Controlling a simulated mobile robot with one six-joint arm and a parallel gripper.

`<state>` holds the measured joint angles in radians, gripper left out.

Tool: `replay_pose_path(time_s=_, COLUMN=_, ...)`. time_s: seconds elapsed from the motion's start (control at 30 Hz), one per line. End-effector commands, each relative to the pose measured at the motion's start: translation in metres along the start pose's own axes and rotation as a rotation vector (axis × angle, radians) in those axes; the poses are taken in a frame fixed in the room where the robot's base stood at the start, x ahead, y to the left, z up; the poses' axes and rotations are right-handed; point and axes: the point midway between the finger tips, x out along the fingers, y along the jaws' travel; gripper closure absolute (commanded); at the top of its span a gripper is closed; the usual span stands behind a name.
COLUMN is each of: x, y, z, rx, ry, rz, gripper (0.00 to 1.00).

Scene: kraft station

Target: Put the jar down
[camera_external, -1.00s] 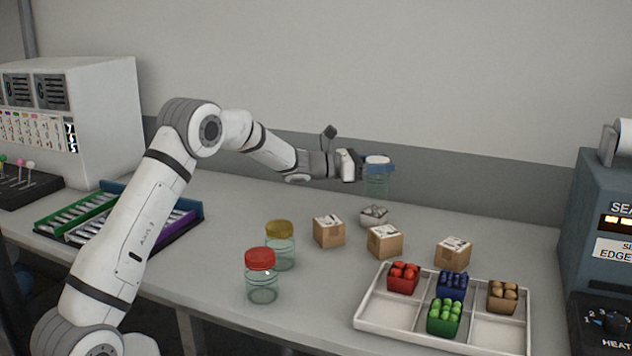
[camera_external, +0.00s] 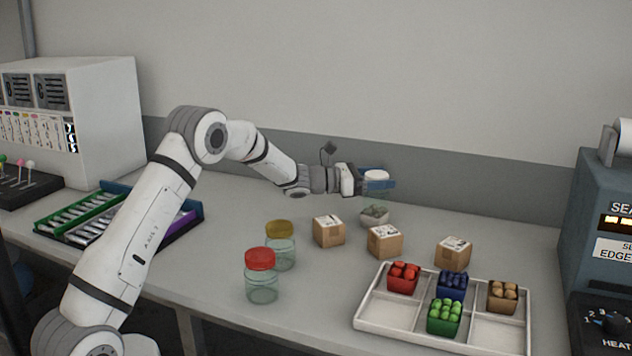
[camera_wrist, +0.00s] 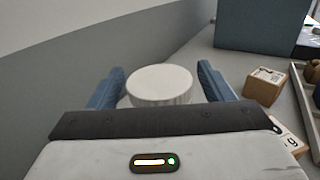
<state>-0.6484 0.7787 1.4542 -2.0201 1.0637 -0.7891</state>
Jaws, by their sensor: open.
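The jar with a white lid (camera_external: 376,175) is upright between the blue fingers of my gripper (camera_external: 378,184). In the wrist view the round white lid (camera_wrist: 160,84) sits between the two fingers, with a gap on each side, so my gripper (camera_wrist: 158,82) is open around it. The jar's clear body is partly hidden by the fingers.
A red-lidded jar (camera_external: 261,275) and a yellow-lidded jar (camera_external: 280,246) stand left of centre. Cardboard boxes (camera_external: 328,231) stand in a row at centre. A white divided tray (camera_external: 392,311) holds coloured bins at front right. A blue-grey machine (camera_external: 600,250) is at the right edge.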

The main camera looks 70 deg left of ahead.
Motion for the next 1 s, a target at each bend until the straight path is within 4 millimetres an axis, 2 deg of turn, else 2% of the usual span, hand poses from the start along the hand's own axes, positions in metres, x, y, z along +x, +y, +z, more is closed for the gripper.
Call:
replay_pose_path(time_s=0.27, x=-0.002, y=0.000, z=0.005, rx=0.000, ry=0.000, rz=0.001, gripper=0.26)
replay_pose_path(time_s=0.37, x=-0.018, y=0.001, z=0.003, rx=0.000, ry=0.000, rz=0.003, gripper=0.26)
replay_pose_path(time_s=0.7, x=-0.091, y=0.001, z=0.002, rx=0.000, ry=0.000, rz=0.003, gripper=0.26)
replay_pose_path(time_s=0.83, x=-0.109, y=0.001, z=0.003, rx=0.000, ry=0.000, rz=0.002, gripper=0.26)
replay_pose_path(time_s=1.0, x=-0.119, y=0.000, z=0.003, rx=0.000, ry=0.001, rz=0.000, gripper=0.26)
